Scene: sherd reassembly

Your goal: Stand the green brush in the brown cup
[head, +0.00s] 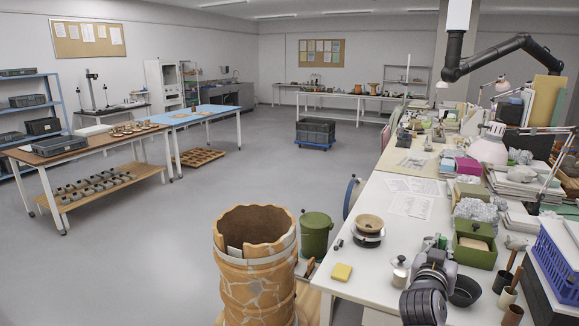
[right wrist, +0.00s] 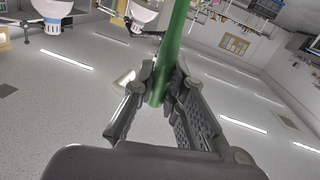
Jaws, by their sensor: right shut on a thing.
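My right gripper (head: 434,258) is above the near part of the white table in the head view. In the right wrist view, my right gripper (right wrist: 165,82) is shut on the green brush (right wrist: 174,40), a long green shaft running up out of the top of the picture. Its far end is out of that view. In the head view a bit of green (head: 442,242) shows by the fingers, too small to tell apart surely. The brown cup (head: 513,315) stands at the bottom right, to the right of the gripper. My left gripper is not in view.
A cream cup (head: 507,298) and a dark cup (head: 503,281) with a tool stand beside the brown cup. A black bowl (head: 466,291), a green box (head: 475,246) and a blue crate (head: 558,262) are close by. A large patched vessel (head: 255,270) stands left of the table.

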